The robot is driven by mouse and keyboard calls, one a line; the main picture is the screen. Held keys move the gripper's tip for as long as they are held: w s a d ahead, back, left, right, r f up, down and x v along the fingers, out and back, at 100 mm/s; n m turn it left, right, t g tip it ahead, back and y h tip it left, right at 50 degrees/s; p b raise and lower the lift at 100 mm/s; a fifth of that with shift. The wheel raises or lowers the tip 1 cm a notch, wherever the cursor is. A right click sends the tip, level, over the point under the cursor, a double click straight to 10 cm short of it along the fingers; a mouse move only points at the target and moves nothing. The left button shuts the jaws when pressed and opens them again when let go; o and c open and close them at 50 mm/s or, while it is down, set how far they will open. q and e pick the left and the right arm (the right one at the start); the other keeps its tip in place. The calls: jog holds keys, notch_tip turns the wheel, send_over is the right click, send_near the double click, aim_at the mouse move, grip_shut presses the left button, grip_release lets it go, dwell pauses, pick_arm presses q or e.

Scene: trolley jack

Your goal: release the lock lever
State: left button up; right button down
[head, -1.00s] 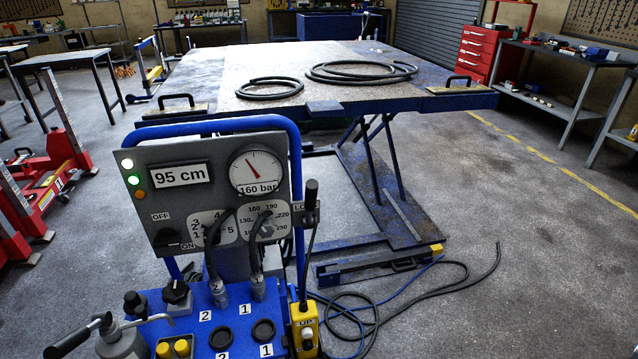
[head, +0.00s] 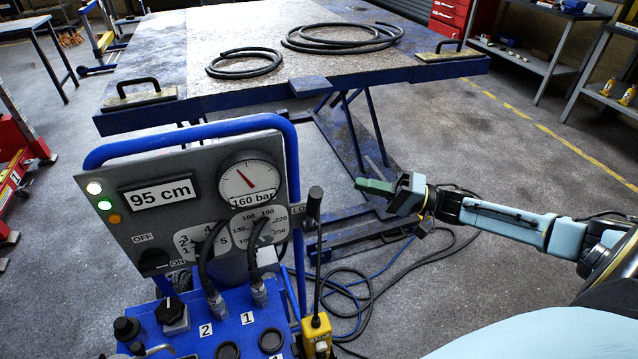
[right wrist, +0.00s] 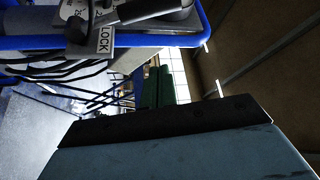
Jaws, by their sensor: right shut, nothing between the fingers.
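The lock lever (head: 314,206) is a black handle on the right edge of the grey control panel (head: 205,190), standing roughly upright beside a partly hidden "LO..." label. In the right wrist view the lever (right wrist: 150,10) shows at the top, with the "LOCK" label (right wrist: 105,40) beside it. My right gripper (head: 375,186) is to the right of the lever, apart from it, with its green fingers shut and empty. The green fingers also show in the right wrist view (right wrist: 158,88), below the lever in the picture. My left gripper is not in view.
The panel reads 95 cm and 160 bar and sits in a blue tube frame (head: 292,150). A yellow pendant (head: 316,338) hangs below the lever. The raised lift table (head: 190,60) with black hoses stands behind. Hoses (head: 365,290) lie on the floor.

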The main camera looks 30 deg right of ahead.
aim_at(313, 210)
jog(key=w+a, duration=0.3)
jog(key=a, duration=0.6)
jog(key=shift+r, duration=0.2)
dwell(0.4)
dwell(0.4)
